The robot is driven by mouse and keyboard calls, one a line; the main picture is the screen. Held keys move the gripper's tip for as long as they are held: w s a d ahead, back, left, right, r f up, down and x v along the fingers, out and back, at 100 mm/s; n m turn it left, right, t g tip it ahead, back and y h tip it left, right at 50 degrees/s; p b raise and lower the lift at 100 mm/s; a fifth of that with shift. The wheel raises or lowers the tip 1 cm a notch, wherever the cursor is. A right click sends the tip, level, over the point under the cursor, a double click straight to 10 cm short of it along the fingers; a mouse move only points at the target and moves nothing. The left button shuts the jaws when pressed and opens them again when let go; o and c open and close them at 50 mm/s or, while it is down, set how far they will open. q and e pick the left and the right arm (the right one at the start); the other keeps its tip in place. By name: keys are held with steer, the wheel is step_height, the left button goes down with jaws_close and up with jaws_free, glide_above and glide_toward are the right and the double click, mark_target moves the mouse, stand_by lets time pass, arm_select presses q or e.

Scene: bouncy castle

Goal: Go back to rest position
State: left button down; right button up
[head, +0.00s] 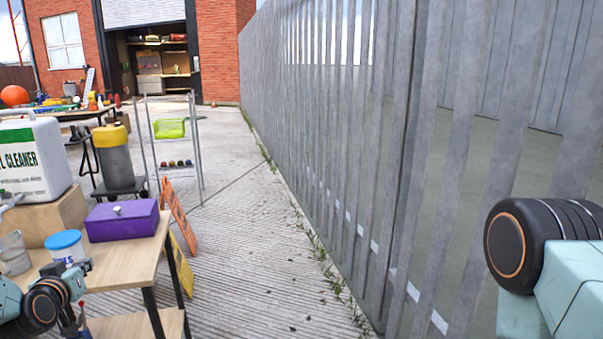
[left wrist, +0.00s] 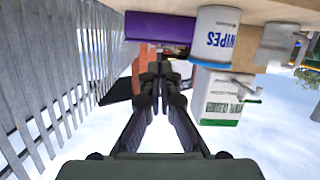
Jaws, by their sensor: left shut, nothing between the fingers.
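My left gripper (head: 76,318) is low at the left edge of the head view, in front of the wooden table (head: 132,262). In the left wrist view its dark fingers (left wrist: 160,72) are closed together with nothing between them. That view is upside down, and the wipes tub (left wrist: 217,38) and purple box (left wrist: 160,27) show beyond the fingers. My right arm shows at the right edge of the head view, but its gripper is out of the picture.
A metal fence (head: 400,140) runs along the right. The concrete (head: 250,270) between is clear.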

arm_select(q)
steer(key=s+d+f+m+g+h, duration=0.15)
steer(key=s+d+f+g, duration=0.25)
steer(key=s+d+f, duration=0.5)
steer(key=s+d+f+n+g+h, duration=0.1)
steer(key=s+d+f+g+h, duration=0.2)
steer(key=s+d+f, duration=0.7)
steer(key=s+d+f+m+g, duration=0.2)
steer(key=s+d+g, duration=0.1)
steer(key=s, duration=0.8)
steer(key=s+d+f+m+g, duration=0.2)
steer(key=s+d+g, duration=0.2)
steer(key=s, duration=0.8)
steer(key=shift+d, duration=1.05)
